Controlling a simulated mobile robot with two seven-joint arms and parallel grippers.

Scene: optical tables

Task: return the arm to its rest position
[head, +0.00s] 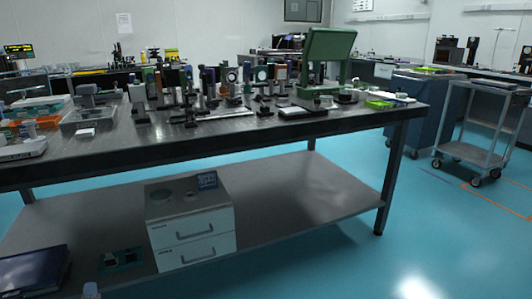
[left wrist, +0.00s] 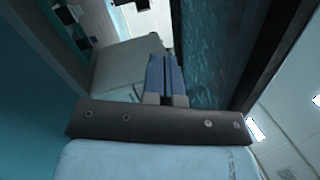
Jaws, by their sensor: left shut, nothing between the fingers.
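My left gripper (left wrist: 163,62) shows in the left wrist view, with its two blue fingers side by side and pressed together. It is shut and holds nothing. In the head view only a small pale tip at the bottom left edge (head: 90,290) may be part of my left arm; the rest is out of the picture. My right gripper is in neither view.
A grey cart (head: 475,130) stands at right. Blue floor (head: 440,225) is clear in front.

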